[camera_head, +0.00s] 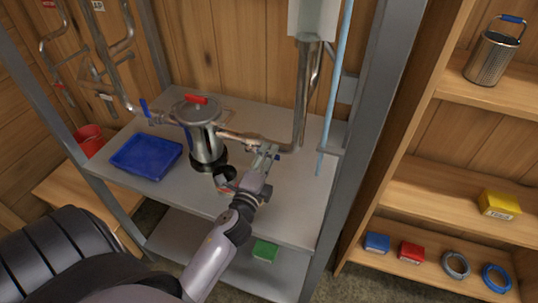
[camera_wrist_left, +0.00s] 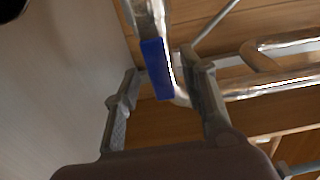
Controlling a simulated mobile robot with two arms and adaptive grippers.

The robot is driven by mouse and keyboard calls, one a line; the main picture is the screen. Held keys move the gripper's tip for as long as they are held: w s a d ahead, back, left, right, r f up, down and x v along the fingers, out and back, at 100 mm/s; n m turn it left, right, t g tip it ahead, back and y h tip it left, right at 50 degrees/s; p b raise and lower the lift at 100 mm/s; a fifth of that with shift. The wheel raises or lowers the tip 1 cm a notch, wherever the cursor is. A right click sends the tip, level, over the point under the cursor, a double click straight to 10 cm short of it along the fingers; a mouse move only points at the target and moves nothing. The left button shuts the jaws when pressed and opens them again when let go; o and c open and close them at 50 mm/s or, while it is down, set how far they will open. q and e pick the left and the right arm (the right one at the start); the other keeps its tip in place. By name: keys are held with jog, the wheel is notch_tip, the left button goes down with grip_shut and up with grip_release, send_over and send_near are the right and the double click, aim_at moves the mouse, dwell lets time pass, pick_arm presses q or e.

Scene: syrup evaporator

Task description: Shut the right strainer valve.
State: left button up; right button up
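The strainer (camera_head: 205,140) is a shiny metal pot with a red lid handle, standing on the grey shelf. A pipe (camera_head: 238,137) runs from its right side to the right valve, whose blue handle (camera_head: 276,156) shows just beside my left gripper (camera_head: 263,155). In the left wrist view the blue handle (camera_wrist_left: 157,68) is between the two fingers of my left gripper (camera_wrist_left: 160,78), which stand apart with a gap beside the handle. I cannot tell if either finger touches it. The left valve's blue handle (camera_head: 145,108) stands upright on the strainer's other side. My right gripper is not seen.
A blue tray (camera_head: 147,156) lies left of the strainer. A vertical pipe (camera_head: 302,95) and a pale blue tube (camera_head: 335,90) rise behind the right valve. A grey rack post (camera_head: 375,90) stands to the right. A wooden shelf (camera_head: 450,190) holds boxes, rings and a perforated can (camera_head: 492,58).

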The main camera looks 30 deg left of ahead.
pick_arm(q)
grip_shut()
dwell(0.4)
dwell(0.4)
